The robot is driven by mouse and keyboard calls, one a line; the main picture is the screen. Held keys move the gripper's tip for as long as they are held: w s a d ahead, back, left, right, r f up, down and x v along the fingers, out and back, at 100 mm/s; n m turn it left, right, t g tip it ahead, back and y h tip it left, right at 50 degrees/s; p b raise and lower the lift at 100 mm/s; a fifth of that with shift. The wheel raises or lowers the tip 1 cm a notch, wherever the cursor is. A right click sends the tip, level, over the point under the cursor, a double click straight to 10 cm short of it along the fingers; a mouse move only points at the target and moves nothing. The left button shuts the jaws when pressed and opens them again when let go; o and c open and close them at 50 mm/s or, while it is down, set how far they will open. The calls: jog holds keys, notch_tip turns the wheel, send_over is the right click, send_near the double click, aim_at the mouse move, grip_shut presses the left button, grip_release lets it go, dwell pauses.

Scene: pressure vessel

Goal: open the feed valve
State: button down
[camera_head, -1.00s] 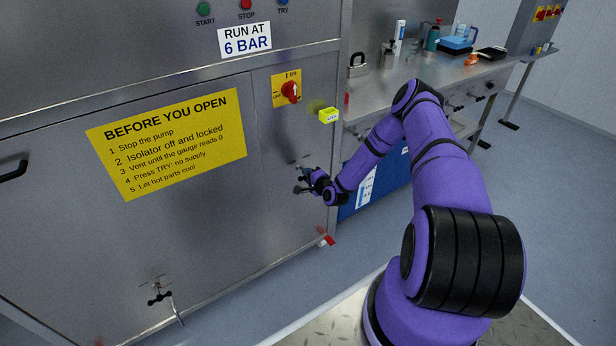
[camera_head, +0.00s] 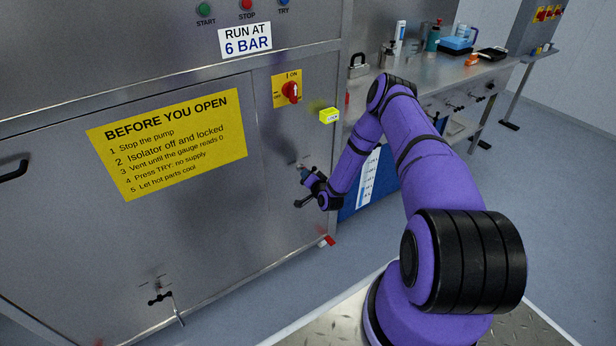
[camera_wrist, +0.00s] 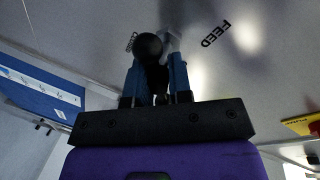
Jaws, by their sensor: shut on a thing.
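The feed valve is on the lower right of the steel cabinet front, largely hidden behind my gripper (camera_head: 305,187) in the head view. In the wrist view its round black handle end (camera_wrist: 149,47) sits between the two blue-grey fingers of my gripper (camera_wrist: 154,72), which is shut on it. A pale metal piece (camera_wrist: 173,42) shows just beside it.
A second valve (camera_head: 160,298) with a hanging lever is low on the cabinet. A workbench (camera_head: 430,85) with bottles stands at the right.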

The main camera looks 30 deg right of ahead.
jog(key=n, duration=0.3)
jog(key=n+h, duration=0.1)
jog(key=n, duration=0.1)
jog(key=shift+s+d+f, duration=0.15)
jog(key=shift+s+f, duration=0.1)
jog(key=shift+f, duration=0.05)
jog(key=shift+d+n+t+h, duration=0.1)
jog(key=shift+n+t+h, duration=0.2)
jog(key=shift+n, duration=0.7)
jog(key=shift+d+n+t+h, duration=0.1)
jog(key=shift+n+t, duration=0.3)
jog(key=shift+n, duration=0.6)
jog(key=shift+r, duration=0.1)
jog(key=shift+w, duration=0.1)
jog(key=c, duration=1.2)
grip_release()
jog(key=shift+d, duration=0.15)
jog(key=shift+o, duration=0.2)
jog(key=shift+a, duration=0.2)
